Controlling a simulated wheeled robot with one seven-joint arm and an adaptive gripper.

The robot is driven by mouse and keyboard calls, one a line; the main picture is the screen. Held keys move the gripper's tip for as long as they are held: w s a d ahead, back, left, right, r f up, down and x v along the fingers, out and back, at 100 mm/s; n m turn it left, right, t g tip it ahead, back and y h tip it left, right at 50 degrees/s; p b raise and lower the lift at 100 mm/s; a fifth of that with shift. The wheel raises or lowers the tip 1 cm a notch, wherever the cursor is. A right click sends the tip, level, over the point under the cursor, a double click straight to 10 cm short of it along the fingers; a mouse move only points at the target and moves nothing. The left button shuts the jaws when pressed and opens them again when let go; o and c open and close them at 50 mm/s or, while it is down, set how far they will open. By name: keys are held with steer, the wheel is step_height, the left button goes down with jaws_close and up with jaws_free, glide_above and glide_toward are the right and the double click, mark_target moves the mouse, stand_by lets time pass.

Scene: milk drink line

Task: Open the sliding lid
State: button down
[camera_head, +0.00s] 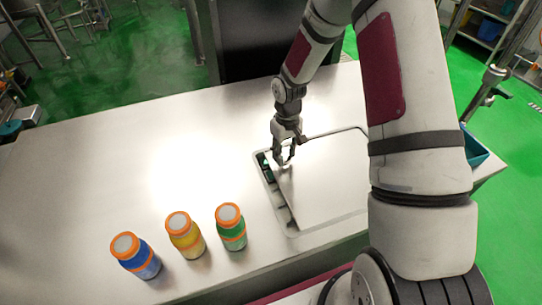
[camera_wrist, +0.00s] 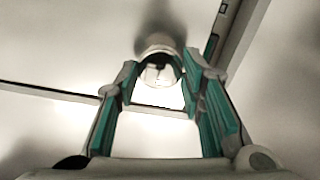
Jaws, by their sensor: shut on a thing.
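The sliding lid (camera_head: 325,190) is a flat pale metal plate set in the counter, partly hidden behind my arm in the head view. A narrow strip of the recess (camera_head: 284,212) shows along its left edge, with something dark and green at its far end. My gripper (camera_head: 284,162) is over the lid's left part, pointing down. In the wrist view my gripper (camera_wrist: 160,72) has its teal-padded fingers on either side of a round pale knob (camera_wrist: 158,45) on the lid (camera_wrist: 150,122), and is shut on it.
A blue bottle (camera_head: 143,262), a yellow bottle (camera_head: 185,240) and a green bottle (camera_head: 231,232), all with orange-rimmed caps, stand on the counter (camera_head: 100,180) left of the lid. A blue bin (camera_head: 476,148) is at the right, partly behind my arm. The counter's left part is clear.

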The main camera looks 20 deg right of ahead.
steer(key=d+b, duration=0.2)
steer(key=d, duration=2.9)
steer(key=shift+s, duration=0.1)
steer(key=c, duration=1.1)
jaws_free()
steer(key=shift+o, duration=0.2)
steer(key=shift+r, duration=0.1)
step_height(320, 180, up, 12)
